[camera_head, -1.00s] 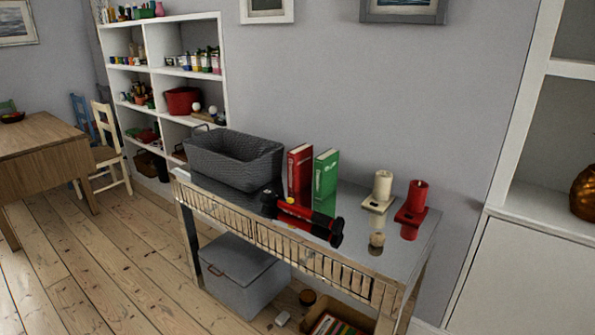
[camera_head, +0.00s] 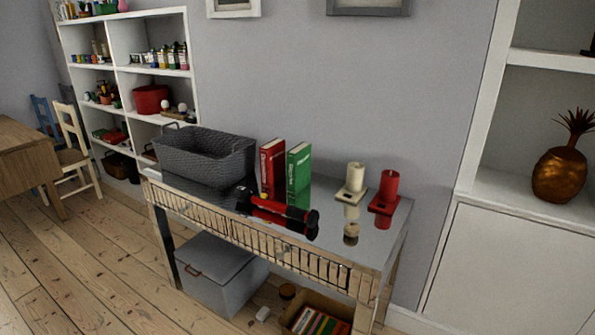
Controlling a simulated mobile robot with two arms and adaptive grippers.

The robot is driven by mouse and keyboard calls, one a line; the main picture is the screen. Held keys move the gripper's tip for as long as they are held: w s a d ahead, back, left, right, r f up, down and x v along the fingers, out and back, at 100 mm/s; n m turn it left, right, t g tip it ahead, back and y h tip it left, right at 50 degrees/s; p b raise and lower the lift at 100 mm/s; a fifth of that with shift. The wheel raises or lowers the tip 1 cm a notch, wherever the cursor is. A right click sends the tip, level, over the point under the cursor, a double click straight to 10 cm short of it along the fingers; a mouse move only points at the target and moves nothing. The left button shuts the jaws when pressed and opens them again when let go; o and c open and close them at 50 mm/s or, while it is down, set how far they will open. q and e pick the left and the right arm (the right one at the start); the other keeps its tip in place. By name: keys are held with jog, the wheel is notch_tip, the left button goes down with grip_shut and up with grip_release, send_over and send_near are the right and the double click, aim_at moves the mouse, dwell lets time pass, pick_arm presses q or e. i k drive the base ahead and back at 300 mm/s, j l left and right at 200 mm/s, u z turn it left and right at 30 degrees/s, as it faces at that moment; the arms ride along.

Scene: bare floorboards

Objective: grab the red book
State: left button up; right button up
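The red book (camera_head: 272,167) stands upright on the side table against the wall. A green book (camera_head: 299,168) stands upright just to its right, and a grey woven basket (camera_head: 205,157) is to its left. A red and black flashlight-like object (camera_head: 278,213) lies on the table in front of the books and may cover part of their lower edge. Neither of my grippers shows in the head view.
The table (camera_head: 375,240) has a glossy top. A cream candle (camera_head: 355,178) and a red candle (camera_head: 389,187) stand on its right part. Below are a grey lidded box (camera_head: 215,280) and a carton of books (camera_head: 318,318). Floorboards (camera_head: 90,262) at left are clear.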

aim_at(273, 154)
jog(key=i+j+z, duration=0.1)
jog(key=i+z, duration=0.2)
jog(key=i, duration=0.55)
